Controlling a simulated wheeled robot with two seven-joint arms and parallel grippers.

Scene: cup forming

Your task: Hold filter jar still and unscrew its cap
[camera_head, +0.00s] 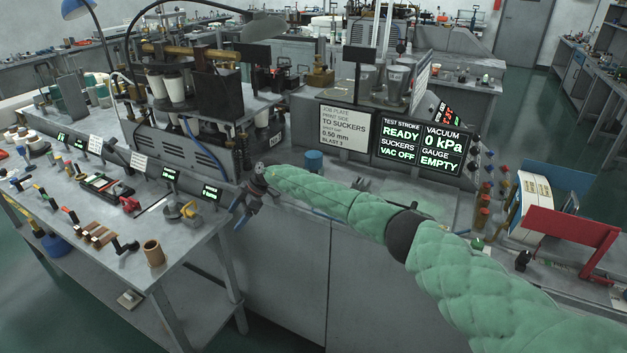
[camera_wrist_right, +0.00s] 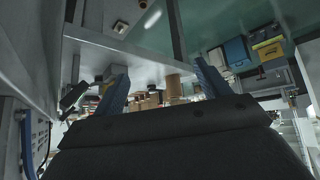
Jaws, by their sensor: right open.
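My right arm reaches in from the lower right in the head view. Its gripper (camera_head: 240,212) hangs beside the front edge of the bench, near the gap between the two benches. In the right wrist view its two blue fingers (camera_wrist_right: 161,72) stand apart with nothing between them. A small blue cylinder (camera_head: 314,160) stands on the bench just behind my forearm. I cannot tell whether it is the filter jar, and I make out no cap on it. No other clear filter jar shows. My left gripper is not in view.
A left bench (camera_head: 195,236) carries tools, small displays and a brown cup (camera_head: 154,253). A machine with white cups (camera_head: 174,86) stands behind it. A lit panel (camera_head: 424,147) stands behind my arm. A red bracket (camera_head: 570,232) and a white box are at the right.

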